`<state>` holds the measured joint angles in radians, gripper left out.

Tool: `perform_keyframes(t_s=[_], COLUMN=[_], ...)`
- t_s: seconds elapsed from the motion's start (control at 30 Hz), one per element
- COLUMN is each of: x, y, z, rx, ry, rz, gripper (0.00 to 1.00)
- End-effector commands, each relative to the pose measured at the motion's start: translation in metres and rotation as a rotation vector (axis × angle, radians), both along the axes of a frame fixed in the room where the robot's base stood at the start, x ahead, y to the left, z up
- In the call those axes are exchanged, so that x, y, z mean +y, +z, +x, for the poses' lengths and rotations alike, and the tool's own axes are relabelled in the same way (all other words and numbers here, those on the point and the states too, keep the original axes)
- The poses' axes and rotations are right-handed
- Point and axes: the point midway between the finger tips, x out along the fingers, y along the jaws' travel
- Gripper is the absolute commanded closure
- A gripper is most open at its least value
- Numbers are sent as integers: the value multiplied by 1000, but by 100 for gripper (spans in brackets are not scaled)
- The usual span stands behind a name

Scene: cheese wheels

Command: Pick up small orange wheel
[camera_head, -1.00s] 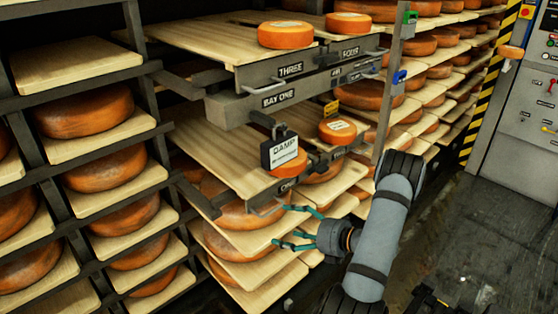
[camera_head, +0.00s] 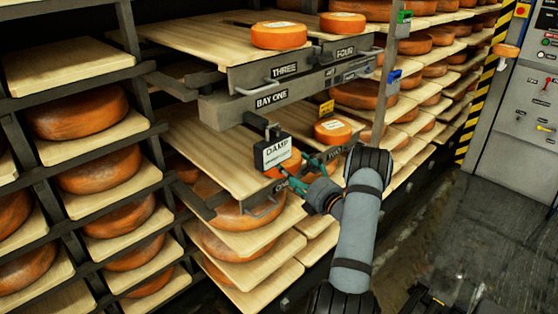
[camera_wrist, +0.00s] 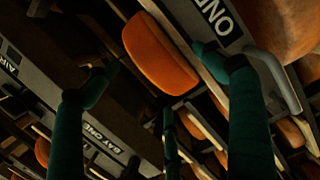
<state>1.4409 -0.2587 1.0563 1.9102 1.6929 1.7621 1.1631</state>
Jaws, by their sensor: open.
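A small orange wheel (camera_head: 291,162) sits at the front of the lower board marked ONE, partly hidden by the DAMP sign (camera_head: 275,153) and my fingers. In the wrist view the orange wheel (camera_wrist: 160,55) lies ahead, between the spread green fingertips of my gripper (camera_wrist: 152,72). My gripper (camera_head: 301,173) is open, at the wheel's front right in the head view. I cannot tell whether a finger touches it. Other small orange wheels sit on board TWO (camera_head: 333,130), board THREE (camera_head: 279,36) and board FOUR (camera_head: 343,22).
The grey BAY ONE beam (camera_head: 250,101) and the upper boards hang above the lower boards. A metal handle (camera_wrist: 275,75) is close to my right finger in the wrist view. A metal post (camera_head: 388,85) stands to the right. Large cheese wheels fill the racks around.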

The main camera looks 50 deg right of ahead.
Motion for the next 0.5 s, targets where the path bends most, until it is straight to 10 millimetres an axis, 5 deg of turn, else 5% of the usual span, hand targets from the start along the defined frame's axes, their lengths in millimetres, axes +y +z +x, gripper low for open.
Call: perform_keyframes(t_s=[0.2, 0.5], x=[-8, -10], y=[0, 0], z=[24, 26], rx=[1, 1], ry=[2, 0], rz=[-1, 0], gripper=[17, 19])
